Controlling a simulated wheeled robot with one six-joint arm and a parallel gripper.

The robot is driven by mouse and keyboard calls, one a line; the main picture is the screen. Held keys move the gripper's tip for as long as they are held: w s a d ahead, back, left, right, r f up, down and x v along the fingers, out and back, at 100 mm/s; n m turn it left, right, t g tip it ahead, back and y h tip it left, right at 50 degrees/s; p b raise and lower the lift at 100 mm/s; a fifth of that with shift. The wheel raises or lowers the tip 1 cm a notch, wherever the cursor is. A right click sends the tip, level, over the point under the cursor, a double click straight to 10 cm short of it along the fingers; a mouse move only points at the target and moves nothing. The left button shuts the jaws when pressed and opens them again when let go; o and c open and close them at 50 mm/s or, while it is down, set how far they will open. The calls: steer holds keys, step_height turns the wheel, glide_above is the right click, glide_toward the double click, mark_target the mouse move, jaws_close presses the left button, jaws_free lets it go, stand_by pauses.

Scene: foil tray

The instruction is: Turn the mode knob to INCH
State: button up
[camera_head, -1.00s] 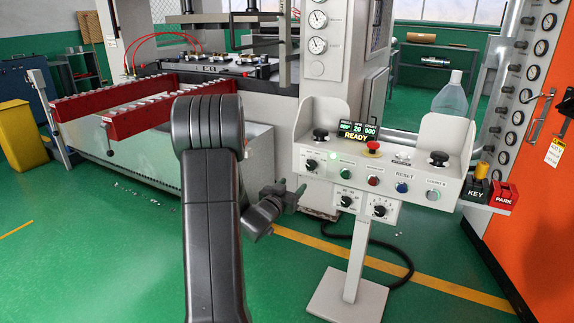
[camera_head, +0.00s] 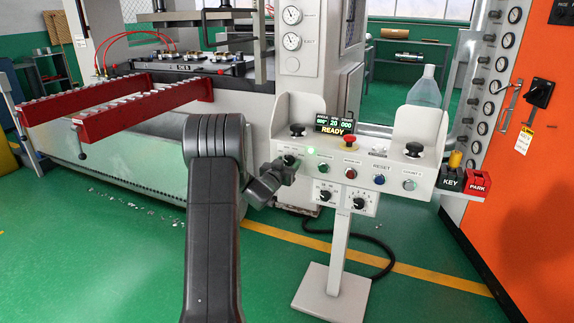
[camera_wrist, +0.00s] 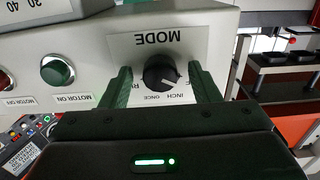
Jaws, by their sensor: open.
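The black mode knob (camera_wrist: 160,72) shows upside down in the wrist view, under the MODE label on the panel. Its light pointer mark faces the lower right of that view, toward the INCH and ONCE lettering; I cannot tell exactly which word it meets. My gripper (camera_head: 283,170) is at the left end of the control box (camera_head: 331,158). In the wrist view its two dark green fingers stand apart, one on each side of the knob, with gaps visible. The fingers partly cover the labels. In the head view my gripper hides most of the knob.
Two small knobs hang on plates below. A clear bottle (camera_head: 425,88) stands behind the box. KEY and PARK blocks (camera_head: 476,183) sit at the right.

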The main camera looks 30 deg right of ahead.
steer(key=c, duration=1)
steer(key=shift+m+b, duration=0.4)
steer(key=shift+b, duration=0.1)
steer(key=shift+f+m+b, duration=0.15)
steer(key=shift+m+b, duration=0.75)
steer(key=shift+m, duration=0.1)
steer(key=shift+m+b, duration=1.75)
steer(key=shift+m, duration=0.65)
steer(key=o, duration=1)
